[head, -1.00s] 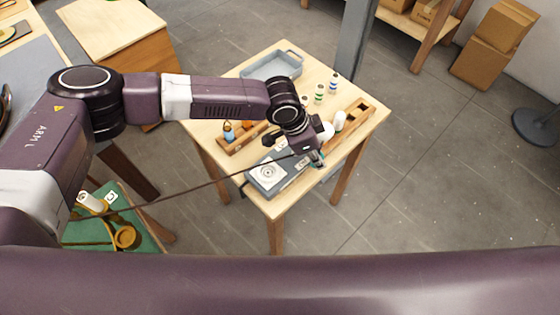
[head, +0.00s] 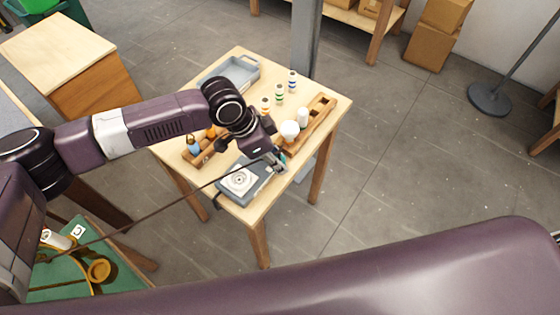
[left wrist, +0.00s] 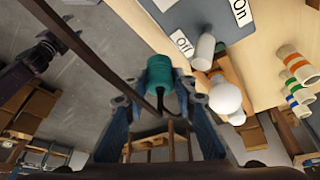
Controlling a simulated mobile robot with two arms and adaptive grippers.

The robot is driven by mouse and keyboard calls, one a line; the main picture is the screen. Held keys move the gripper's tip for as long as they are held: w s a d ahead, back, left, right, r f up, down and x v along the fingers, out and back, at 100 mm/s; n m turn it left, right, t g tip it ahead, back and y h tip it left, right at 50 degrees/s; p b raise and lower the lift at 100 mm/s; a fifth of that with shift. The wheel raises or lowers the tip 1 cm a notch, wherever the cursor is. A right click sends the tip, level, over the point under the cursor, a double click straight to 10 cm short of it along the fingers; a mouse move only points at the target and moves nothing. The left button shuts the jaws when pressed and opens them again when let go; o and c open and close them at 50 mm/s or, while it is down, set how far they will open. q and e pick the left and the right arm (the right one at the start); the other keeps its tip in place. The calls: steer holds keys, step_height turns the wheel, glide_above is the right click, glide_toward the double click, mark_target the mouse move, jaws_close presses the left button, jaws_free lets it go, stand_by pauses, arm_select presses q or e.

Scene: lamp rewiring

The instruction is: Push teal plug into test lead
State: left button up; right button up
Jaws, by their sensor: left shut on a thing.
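The teal plug (left wrist: 168,70) is between the fingers of my left gripper (left wrist: 158,92), which is shut on it. A brown cord (left wrist: 85,45) runs to the plug. In the head view, my left gripper (head: 278,162) is at the right side of the grey test box (head: 262,187), near the small table's front right edge. The plug is only a small teal patch there. I cannot make out the test lead. A dark arm end, likely my right gripper (left wrist: 45,50), shows in the left wrist view; its fingers are unclear.
Several striped bottles and a grey tray (head: 250,82) stand farther back. The cord (head: 150,203) stretches to the green mat (head: 130,245). Open floor lies right of the table.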

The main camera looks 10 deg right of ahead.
arm_select(q)
steer(key=shift+m+g, duration=0.3)
steer(key=shift+m, duration=0.4)
steer(key=a, duration=0.1)
steer(key=a+b, duration=0.1)
steer(key=a, duration=0.1)
steer(key=a+b, duration=0.1)
steer(key=shift+s+a+r, duration=0.15)
steer(key=shift+s+r, duration=0.15)
steer(key=m+b, duration=0.2)
glide_above(245, 180)
steer(key=a, duration=0.1)
steer(key=shift+w+r, duration=0.25)
steer(key=shift+r, duration=0.1)
steer(key=shift+s+a+r, duration=0.1)
steer(key=shift+a+r, duration=0.05)
steer(key=shift+a, duration=0.35)
steer(key=shift+f+b, duration=1.1)
steer(key=shift+b, duration=0.2)
steer(key=shift+f, duration=0.9)
steer(key=shift+d, duration=0.1)
steer(key=shift+p, duration=0.3)
steer(key=shift+f, duration=0.15)
